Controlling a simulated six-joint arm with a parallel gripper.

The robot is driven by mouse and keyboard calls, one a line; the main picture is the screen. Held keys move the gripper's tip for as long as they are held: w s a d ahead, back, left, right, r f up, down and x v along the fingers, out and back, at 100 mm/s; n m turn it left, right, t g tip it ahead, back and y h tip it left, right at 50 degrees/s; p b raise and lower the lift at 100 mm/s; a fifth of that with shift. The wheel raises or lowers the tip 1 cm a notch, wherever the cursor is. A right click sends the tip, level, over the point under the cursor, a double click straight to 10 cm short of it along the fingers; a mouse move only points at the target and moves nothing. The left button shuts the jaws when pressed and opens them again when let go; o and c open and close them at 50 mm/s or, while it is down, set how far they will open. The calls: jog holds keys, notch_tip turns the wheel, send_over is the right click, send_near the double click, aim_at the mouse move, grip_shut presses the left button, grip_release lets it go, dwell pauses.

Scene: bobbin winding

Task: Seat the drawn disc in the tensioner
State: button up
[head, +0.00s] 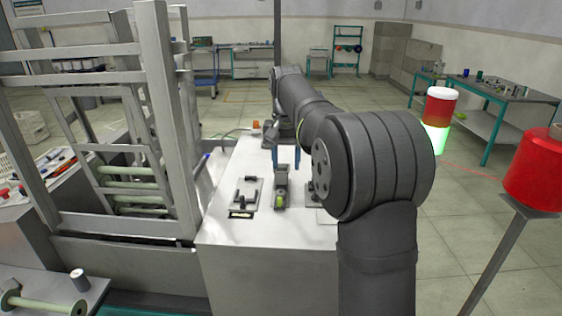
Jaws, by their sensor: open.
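My gripper (286,158) points down over the white bench top, with its two blue fingers apart. A narrow grey upright device (281,184), which looks like the tensioner, stands on the bench just below and in front of the fingers. A small yellow-green round part (279,200), perhaps the disc, is at the device's near end. I cannot tell whether it is seated. A light plate with black knobs (244,192) lies to the left of the device. My arm hides the bench's right side.
A tall grey metal frame with green rollers (135,188) stands close to the left of the white bench (265,260). A red drum on a post (534,170) and a red, white and green light (438,115) stand at right. Open floor lies beyond the bench.

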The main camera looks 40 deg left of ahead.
aim_at(281, 192)
jog(key=shift+s+a+f+n, duration=0.5)
jog(key=shift+a+n, duration=0.1)
jog(key=shift+n, duration=0.1)
jog(key=shift+w+f, duration=0.1)
jog(key=shift+f, duration=3.45)
jog(key=c, duration=0.6)
jog(key=shift+r, duration=2.55)
jog(key=shift+c, duration=0.2)
jog(key=shift+w+d+r, duration=0.2)
jog(key=shift+r, duration=0.05)
jog(key=w+d, duration=1.2)
jog(key=w, duration=0.2)
jog(key=shift+s+f, duration=0.15)
jog(key=shift+f, duration=1.9)
